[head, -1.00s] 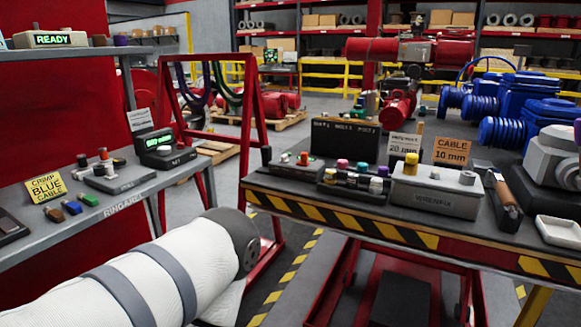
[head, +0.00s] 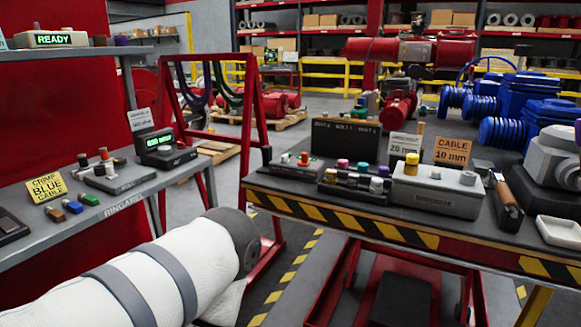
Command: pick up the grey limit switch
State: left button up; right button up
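No part is clearly marked as the limit switch, so I cannot tell for sure which one it is. A grey box (head: 436,194) with a yellow cylinder (head: 412,163) and small grey knobs on top stands on the right workbench (head: 330,209). A smaller grey box (head: 119,180) lies on the left bench (head: 150,187). A light grey housing (head: 553,158) sits at the far right of the workbench. My white left arm crosses the lower left foreground. Neither of my grippers is in view.
A dark rack with several coloured caps (head: 352,183) and a white tray (head: 560,232) stand on the right workbench. Blue actuators (head: 525,110) stand behind. A red frame (head: 247,150) and open floor lie between the benches.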

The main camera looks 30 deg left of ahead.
aim_at(313, 173)
jog(key=i+j, duration=0.2)
jog(key=j, duration=0.2)
jog(key=i+j, duration=0.25)
jog(key=j, duration=0.15)
jog(key=i+j, duration=0.2)
jog(key=j, duration=0.2)
jog(key=i+j, duration=0.25)
jog(key=j, duration=0.15)
jog(key=i+j, duration=0.2)
jog(key=j, duration=0.15)
